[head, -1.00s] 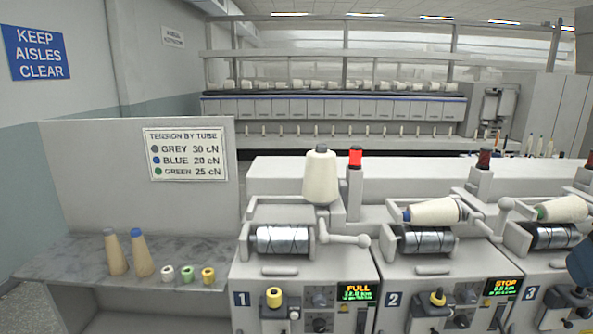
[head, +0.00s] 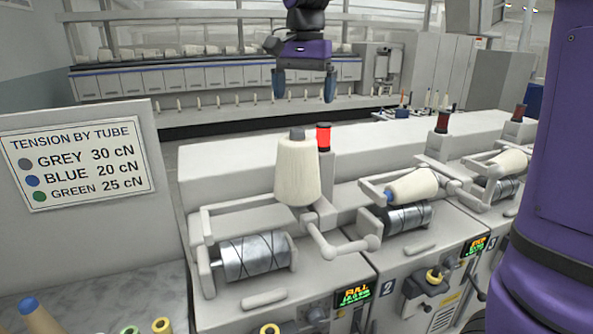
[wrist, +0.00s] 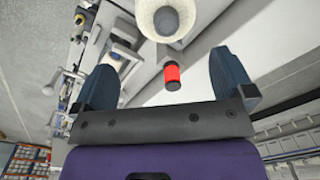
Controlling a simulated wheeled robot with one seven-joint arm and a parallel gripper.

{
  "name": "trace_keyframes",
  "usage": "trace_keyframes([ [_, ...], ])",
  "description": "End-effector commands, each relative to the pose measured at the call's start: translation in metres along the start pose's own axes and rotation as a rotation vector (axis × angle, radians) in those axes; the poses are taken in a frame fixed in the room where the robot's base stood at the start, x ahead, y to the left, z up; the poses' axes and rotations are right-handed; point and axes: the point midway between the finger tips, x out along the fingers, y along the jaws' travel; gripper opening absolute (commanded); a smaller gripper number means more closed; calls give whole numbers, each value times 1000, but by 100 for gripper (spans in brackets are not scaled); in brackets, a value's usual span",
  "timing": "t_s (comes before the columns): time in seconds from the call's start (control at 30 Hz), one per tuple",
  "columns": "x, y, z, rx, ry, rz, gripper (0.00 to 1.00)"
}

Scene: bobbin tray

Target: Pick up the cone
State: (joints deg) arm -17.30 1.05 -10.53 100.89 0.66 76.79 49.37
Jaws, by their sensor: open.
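A cream yarn cone (head: 297,172) with a grey tube tip stands upright at the first winding unit, above its metal drum (head: 250,256). My gripper (head: 304,88) is open and empty, pointing down, above and behind the cone in the head view. In the wrist view the cone (wrist: 168,18) is at the top edge, partly cut off, beyond the gap between my open fingers (wrist: 172,80). A second cream cone (head: 413,185) with a blue tip lies tilted at unit 2. A third cone (head: 508,162) lies at unit 3.
A red lamp (head: 323,137) stands right behind the cone; it also shows in the wrist view (wrist: 172,77) between my fingers. A crank-like arm (head: 335,245) sticks out beside the drum. A tension sign (head: 75,155) hangs on the left panel. A long machine stands behind.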

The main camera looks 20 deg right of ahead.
Motion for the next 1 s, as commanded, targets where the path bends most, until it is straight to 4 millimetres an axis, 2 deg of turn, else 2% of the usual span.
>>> trace_keyframes([
  [0.1, 3, -12, -5, 30, -7, 18, 100],
  [0.2, 10, -15, -6, 40, -10, 24, 100],
  [0.5, 51, -14, -5, 41, -10, 24, 100],
  [0.77, 68, -13, -2, 40, -9, 24, 100],
  [1.0, 101, -11, 5, 40, -10, 25, 100],
])
